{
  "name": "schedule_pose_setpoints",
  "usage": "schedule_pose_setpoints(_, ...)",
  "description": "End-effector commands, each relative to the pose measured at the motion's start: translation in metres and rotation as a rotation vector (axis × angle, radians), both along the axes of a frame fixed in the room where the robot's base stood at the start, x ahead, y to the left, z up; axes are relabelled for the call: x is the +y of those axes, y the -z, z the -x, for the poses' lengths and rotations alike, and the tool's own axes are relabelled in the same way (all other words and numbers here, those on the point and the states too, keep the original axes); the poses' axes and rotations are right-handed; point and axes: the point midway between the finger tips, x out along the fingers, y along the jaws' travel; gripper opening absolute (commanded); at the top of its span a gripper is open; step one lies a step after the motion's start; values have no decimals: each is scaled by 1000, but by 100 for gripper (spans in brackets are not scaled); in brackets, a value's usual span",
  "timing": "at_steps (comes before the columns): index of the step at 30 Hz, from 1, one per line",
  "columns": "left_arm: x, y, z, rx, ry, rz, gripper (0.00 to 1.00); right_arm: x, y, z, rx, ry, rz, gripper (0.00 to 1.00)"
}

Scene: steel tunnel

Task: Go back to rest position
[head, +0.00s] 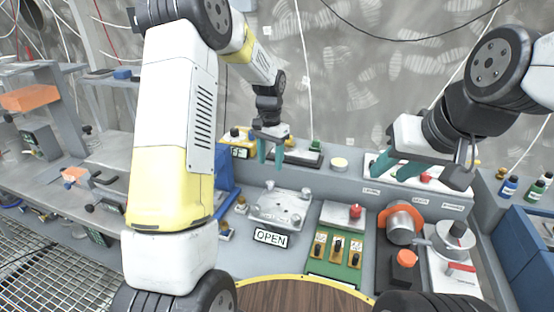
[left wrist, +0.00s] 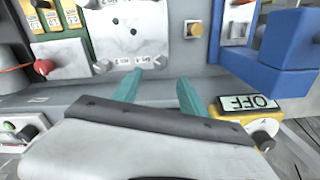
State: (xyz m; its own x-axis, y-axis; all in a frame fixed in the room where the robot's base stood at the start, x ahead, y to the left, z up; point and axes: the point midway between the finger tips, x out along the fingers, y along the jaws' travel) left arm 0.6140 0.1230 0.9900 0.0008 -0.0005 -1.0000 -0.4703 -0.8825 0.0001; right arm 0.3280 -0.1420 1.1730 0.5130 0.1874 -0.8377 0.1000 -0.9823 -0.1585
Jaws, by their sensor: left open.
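My left gripper (head: 271,160) hangs over the back of the grey console, its teal fingers pointing down. In the left wrist view its two fingers (left wrist: 160,84) stand apart with nothing between them, so it is open and empty. My right gripper (head: 392,165) is over the console's back right, above a white panel with a red button. Its teal fingers point left and down; their gap is not clear, and I see no object held.
The console carries a metal plate with an OPEN label (head: 270,237), a green switch panel (head: 335,248), an orange-ringed cylinder (head: 402,222) and an OFF-labelled box (left wrist: 250,103). A round wooden top (head: 300,295) is in front. Bottles (head: 508,187) stand at right, shelves at left.

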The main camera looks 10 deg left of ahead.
Motion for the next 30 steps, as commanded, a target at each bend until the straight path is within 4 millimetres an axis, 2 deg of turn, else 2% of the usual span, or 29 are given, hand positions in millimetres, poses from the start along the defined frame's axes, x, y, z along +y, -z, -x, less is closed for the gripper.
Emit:
schedule_pose_setpoints(9,0,-3,2,-3,-2,1,50,0,0,0,0,0,0,36)
schedule_pose_setpoints(11,1,-12,5,-14,-10,4,50,0,0,0,0,0,0,36)
schedule_pose_setpoints(14,5,-39,18,-51,-36,16,50,0,0,0,0,0,0,36)
schedule_pose_setpoints(17,9,-75,43,-103,-80,37,50,0,0,0,0,0,0,36)
schedule_pose_setpoints(21,14,-121,87,-183,-147,76,50,0,0,0,0,0,0,36)
schedule_pose_setpoints(24,17,-147,121,-238,-196,108,50,0,0,0,0,0,0,36)
schedule_pose_setpoints(30,21,-179,191,-346,-293,182,50,0,0,0,0,0,0,36)
